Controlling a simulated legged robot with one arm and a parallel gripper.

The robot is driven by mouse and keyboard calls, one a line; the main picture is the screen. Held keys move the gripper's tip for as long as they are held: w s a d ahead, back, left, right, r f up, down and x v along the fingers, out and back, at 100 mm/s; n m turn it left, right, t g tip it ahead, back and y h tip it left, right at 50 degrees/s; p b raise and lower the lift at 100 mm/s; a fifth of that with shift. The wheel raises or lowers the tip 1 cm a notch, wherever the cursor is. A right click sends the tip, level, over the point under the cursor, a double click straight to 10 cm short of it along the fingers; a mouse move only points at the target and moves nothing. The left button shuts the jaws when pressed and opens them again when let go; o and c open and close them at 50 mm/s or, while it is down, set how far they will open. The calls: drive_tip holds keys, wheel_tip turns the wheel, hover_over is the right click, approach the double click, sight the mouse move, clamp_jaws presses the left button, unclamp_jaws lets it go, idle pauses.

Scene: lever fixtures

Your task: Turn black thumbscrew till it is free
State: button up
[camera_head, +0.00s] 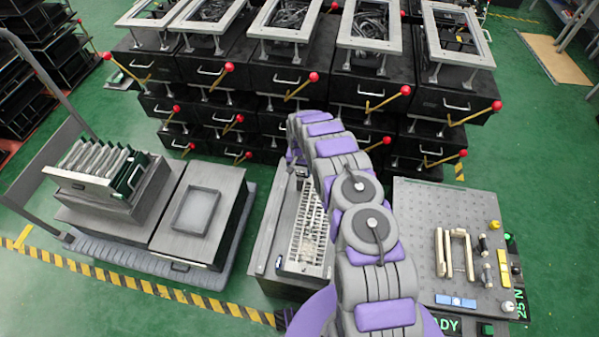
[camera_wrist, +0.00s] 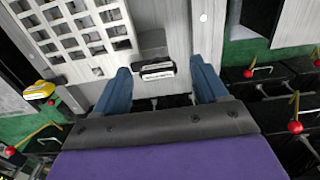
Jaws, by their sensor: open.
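A small black part with a pale ribbed face (camera_wrist: 157,70) sits against a grey panel in the wrist view; it may be the black thumbscrew, but its shape is not clear. My gripper (camera_wrist: 160,65) is open, with one blue finger on each side of this part and a gap on both sides. Nothing is held. In the head view my purple and grey arm reaches over a grey fixture with a slotted white rack (camera_head: 308,235); the arm hides part of it, and I cannot make out the fingers there.
Black drawer units with red-knobbed levers (camera_head: 313,77) stand behind the fixture. A perforated board (camera_head: 415,225) with handles and small knobs is at right. A cart (camera_head: 100,245) carries grey boxes at left.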

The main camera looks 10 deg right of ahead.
drive_tip(key=shift+d+f, duration=0.15)
drive_tip(key=shift+f, duration=0.2)
drive_tip(key=shift+c, duration=0.2)
drive_tip(key=c, duration=1)
